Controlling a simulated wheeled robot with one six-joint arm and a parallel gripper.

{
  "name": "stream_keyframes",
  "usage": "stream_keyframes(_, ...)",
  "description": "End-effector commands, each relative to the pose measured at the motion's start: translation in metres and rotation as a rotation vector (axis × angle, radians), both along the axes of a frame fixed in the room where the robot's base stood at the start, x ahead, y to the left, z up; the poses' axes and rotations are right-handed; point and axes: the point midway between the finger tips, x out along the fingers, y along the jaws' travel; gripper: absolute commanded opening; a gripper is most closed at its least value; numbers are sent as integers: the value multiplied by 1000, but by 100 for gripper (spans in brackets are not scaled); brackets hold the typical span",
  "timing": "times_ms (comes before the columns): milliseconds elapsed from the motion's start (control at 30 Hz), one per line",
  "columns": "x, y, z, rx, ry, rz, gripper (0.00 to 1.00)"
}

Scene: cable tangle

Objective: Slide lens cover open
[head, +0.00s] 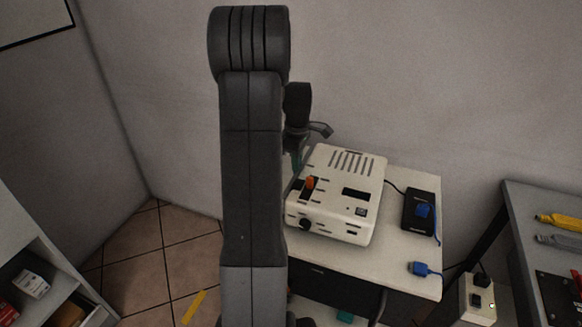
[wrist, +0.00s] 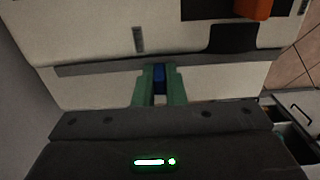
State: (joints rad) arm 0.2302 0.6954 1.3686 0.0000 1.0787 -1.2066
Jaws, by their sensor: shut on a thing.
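A white projector (head: 362,222) stands on a small table. It has a round black lens or knob (head: 305,224) at its front and an orange lever (head: 310,182) on top. In the wrist view the projector's white casing (wrist: 95,25) fills the upper part, with a grey strip (wrist: 100,67) running across it. The green fingertips of my gripper (wrist: 159,86) are shut on a small blue tab (wrist: 159,76) at this strip. In the head view my gripper (head: 296,160) is at the projector's left side, partly hidden by my arm. How far the cover is open cannot be told.
A black box with a blue part (head: 418,210) and a blue cable plug (head: 424,269) lie on the table, right of the projector. A bench with a yellow tool (head: 560,220) stands at the right. A shelf with small boxes (head: 32,284) is at the left. A wall is behind.

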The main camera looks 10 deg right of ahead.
Motion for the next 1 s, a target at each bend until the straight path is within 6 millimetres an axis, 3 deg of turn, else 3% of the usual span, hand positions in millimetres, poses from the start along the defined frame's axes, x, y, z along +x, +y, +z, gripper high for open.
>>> stream_keyframes(167,16,-11,2,-1,-3,0,0)
stream_keyframes(500,20,-13,2,-4,-7,1,0)
stream_keyframes(533,20,-13,2,-3,-8,1,12)
stream_keyframes(633,20,-13,2,-3,-8,1,32)
stream_keyframes(1000,19,-13,5,-1,-4,0,33)
